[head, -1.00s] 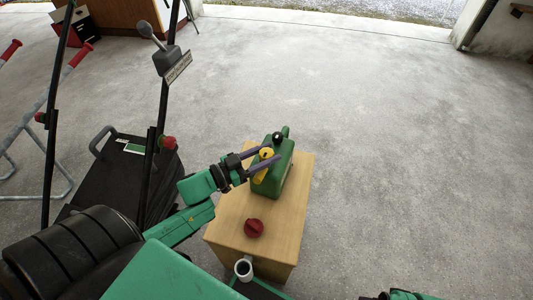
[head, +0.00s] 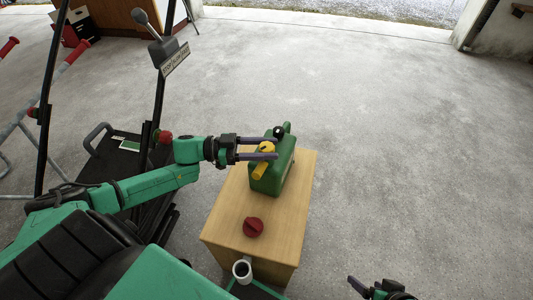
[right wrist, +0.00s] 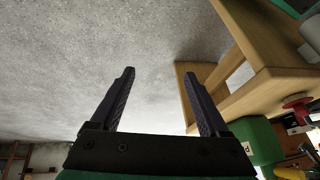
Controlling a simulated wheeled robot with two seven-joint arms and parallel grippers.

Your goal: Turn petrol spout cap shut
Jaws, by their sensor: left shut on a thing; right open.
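The green petrol can (head: 284,174) stands upright on the wooden cabinet (head: 225,215). Its yellow spout (head: 262,171) slants down the side facing me, with a round yellow cap (head: 266,147) at its upper end. A black knob (head: 279,132) is on top of the can. My left gripper (head: 275,151) comes in from the left, its purple fingers shut on the yellow cap. The fingers partly hide the cap, so its turn angle cannot be told. My right gripper (head: 354,284) is low at the right, open and empty; it also shows in the right wrist view (right wrist: 160,85).
A red cap-like piece (head: 253,227) lies on the near part of the cabinet top. A grey lever (head: 147,24) and black posts rise at the left. The concrete floor (head: 400,140) to the right is clear.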

